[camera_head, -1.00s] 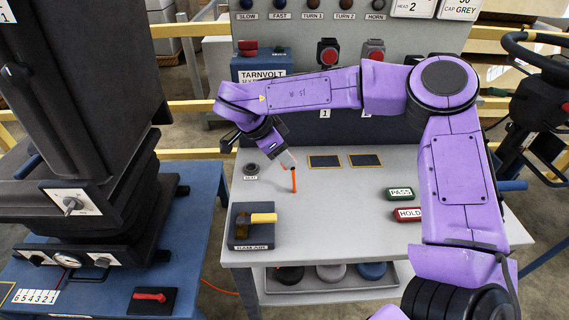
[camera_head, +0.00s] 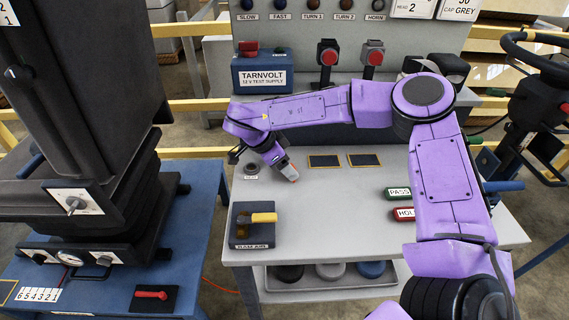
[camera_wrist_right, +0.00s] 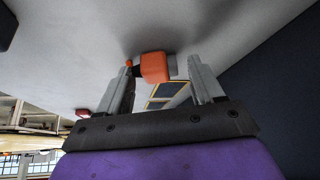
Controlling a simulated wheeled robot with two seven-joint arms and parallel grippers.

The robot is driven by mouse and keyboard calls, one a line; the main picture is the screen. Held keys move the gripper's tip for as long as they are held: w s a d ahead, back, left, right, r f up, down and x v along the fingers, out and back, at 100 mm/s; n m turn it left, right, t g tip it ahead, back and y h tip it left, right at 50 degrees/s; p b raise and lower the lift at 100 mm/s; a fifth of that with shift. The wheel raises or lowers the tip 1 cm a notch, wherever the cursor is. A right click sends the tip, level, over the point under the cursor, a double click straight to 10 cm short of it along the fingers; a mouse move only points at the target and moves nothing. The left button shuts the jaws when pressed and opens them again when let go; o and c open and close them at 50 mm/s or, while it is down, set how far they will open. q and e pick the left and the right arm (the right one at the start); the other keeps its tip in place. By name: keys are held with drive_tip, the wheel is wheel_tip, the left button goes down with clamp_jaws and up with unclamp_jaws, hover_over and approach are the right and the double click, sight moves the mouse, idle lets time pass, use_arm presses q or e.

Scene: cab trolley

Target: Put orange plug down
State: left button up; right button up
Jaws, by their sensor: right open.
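The right gripper (camera_wrist_right: 163,64) is open low over the grey trolley top (camera_head: 330,215), with its fingers spread. The orange plug (camera_wrist_right: 155,67) lies between the fingertips in the right wrist view, close to the grey surface. In the head view the right gripper (camera_head: 289,171) points down and hides most of the plug. My left gripper is not in view.
A round dark socket (camera_head: 251,169) is left of the gripper. Two dark yellow-edged pads (camera_head: 325,161) lie to its right. A box with a yellow lever (camera_head: 262,218) stands at the front left, and green PASS (camera_head: 399,193) and red HOLD blocks at the right. A blue TARNVOLT supply (camera_head: 262,75) is behind.

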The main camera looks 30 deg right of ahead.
drive_tip(key=v, duration=1)
drive_tip(key=shift+w+b, duration=0.2)
drive_tip(key=shift+b, duration=0.1)
drive_tip(key=shift+r, duration=0.1)
